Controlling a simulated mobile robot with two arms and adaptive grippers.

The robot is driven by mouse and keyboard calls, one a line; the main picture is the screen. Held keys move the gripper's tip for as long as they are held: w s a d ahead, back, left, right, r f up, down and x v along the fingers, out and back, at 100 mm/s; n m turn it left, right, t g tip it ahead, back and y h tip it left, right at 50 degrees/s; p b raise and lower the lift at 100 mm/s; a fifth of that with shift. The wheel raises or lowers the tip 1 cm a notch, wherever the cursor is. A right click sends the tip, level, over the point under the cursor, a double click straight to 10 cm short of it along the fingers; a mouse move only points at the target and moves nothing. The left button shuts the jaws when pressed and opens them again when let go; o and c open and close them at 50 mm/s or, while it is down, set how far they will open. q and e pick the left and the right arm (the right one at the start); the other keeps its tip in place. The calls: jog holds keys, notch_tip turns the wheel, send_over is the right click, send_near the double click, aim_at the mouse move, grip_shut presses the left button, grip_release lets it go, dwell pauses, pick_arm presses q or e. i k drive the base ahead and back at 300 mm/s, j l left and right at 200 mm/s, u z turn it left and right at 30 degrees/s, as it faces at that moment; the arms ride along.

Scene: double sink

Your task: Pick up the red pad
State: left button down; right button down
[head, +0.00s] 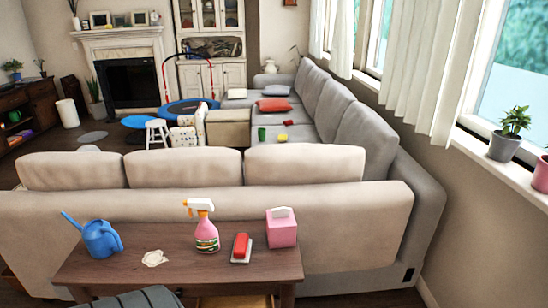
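A smaller flat red item (282,137) lies far off on the grey sofa seat. Neither of my grippers can be made out in the head view.
On the table are a blue watering can (101,238), a cream-coloured flat item (154,258), the pink spray bottle (205,233) and the pink box (281,229). The sofa back (245,200) stands directly behind the table. A windowsill with potted plants (506,147) is at the right.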

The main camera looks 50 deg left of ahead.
aim_at(241, 249)
jog(key=j+u, duration=0.15)
jog(key=u, duration=1.7)
jog(key=z, duration=1.65)
jog(key=u, duration=1.65)
jog(key=i+j+z, duration=0.1)
jog(key=j, duration=0.2)
jog(key=i+j+z, duration=0.1)
jog(key=j, duration=0.25)
